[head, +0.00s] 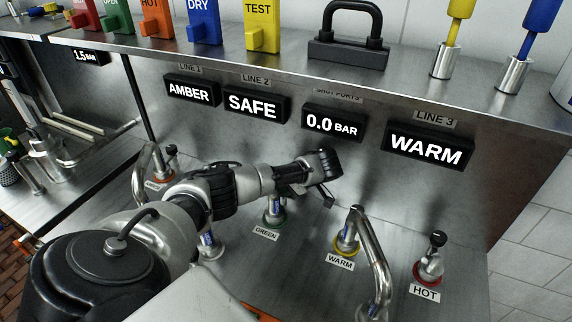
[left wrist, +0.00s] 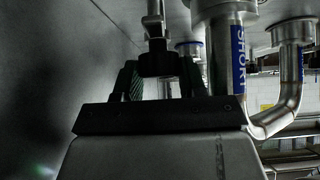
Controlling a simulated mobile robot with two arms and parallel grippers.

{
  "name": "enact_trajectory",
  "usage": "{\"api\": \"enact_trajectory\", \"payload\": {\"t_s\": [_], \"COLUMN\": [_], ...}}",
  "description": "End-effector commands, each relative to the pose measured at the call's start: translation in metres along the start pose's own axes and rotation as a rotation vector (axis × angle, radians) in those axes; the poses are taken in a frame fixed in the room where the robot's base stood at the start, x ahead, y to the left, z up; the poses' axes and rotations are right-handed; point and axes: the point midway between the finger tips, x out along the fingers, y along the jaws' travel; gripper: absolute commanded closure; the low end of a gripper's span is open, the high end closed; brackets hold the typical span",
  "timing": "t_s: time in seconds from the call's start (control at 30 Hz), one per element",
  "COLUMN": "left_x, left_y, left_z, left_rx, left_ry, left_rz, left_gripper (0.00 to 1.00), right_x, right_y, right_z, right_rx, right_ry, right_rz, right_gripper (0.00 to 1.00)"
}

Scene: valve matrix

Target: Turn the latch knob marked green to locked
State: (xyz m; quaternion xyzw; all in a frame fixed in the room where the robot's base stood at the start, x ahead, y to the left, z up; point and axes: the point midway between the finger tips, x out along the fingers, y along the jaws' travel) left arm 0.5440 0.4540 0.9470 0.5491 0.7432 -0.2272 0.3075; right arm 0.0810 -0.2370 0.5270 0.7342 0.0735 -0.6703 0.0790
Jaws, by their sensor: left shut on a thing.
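The port marked green (head: 274,219) has a green ring at its foot and a "GREEN" label (head: 266,235) in front of it. Its upper part is hidden behind my left arm in the head view. My left gripper (head: 326,180) is above and just to the right of this port. In the left wrist view, my left gripper (left wrist: 160,82) is shut on a dark knob (left wrist: 158,63) on a metal stem. The knob sits between the two fingers. I cannot read its locked or unlocked marks. My right gripper is out of view.
A yellow-ringed port with a "WARM" label (head: 340,261), a bent steel pipe (head: 376,262) and a red-ringed "HOT" port (head: 430,262) stand to the right. Displays read AMBER (head: 190,91), SAFE (head: 254,104), 0.0 BAR (head: 333,124) and WARM (head: 427,150). A pipe marked "SHORT" (left wrist: 220,60) stands close beside the fingers.

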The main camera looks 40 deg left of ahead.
Motion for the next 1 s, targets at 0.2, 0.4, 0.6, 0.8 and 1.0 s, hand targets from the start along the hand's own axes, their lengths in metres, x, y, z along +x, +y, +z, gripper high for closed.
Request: {"api": "enact_trajectory", "payload": {"t_s": [0.2,0.4,0.6,0.8,1.0], "left_x": [-0.003,-0.001,0.0,0.0,-0.001], "left_y": [-0.003,-0.003,-0.002,-0.002,-0.002], "left_z": [-0.002,0.0,0.001,0.001,0.001], "left_rx": [0.109,0.183,0.184,0.183,0.181], "left_ry": [-0.005,-0.003,-0.002,-0.001,-0.001], "left_rz": [0.102,0.179,0.18,0.179,0.18], "left_gripper": [0.82,0.82,0.82,0.48,0.48], "right_x": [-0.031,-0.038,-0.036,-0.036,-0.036], "right_y": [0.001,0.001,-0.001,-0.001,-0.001], "right_z": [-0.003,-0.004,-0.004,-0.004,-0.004], "right_rx": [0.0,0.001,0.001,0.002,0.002], "right_ry": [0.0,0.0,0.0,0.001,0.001], "right_rz": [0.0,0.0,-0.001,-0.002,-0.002], "right_gripper": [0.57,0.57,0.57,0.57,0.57]}}
